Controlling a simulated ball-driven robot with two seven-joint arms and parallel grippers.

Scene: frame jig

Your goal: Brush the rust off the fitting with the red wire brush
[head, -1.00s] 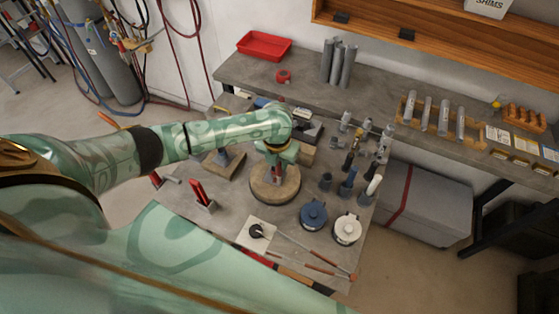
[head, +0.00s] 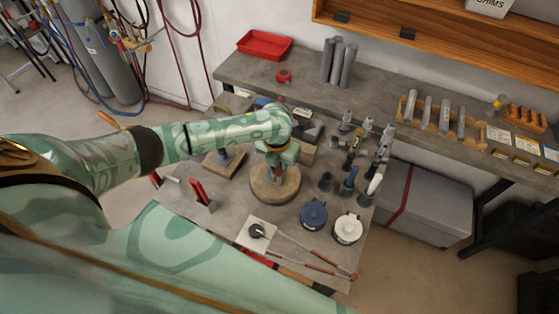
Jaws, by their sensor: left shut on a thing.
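My left gripper (head: 276,165) points down over a round wooden block (head: 275,193) in the middle of the bench. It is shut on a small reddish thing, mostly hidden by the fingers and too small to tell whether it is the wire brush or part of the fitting. A red-handled tool (head: 199,192) stands in a small metal holder left of the round block; its working end is hidden. A grey-blue piece (head: 224,157) sits on a square wooden block behind and left of the gripper. I cannot tell for sure which piece is the rusty fitting. My right gripper is not in view.
Several upright fittings and cups crowd the bench's right side. Long red-tipped rods (head: 310,256) lie at the front. A red tray (head: 264,46) sits on the back bench.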

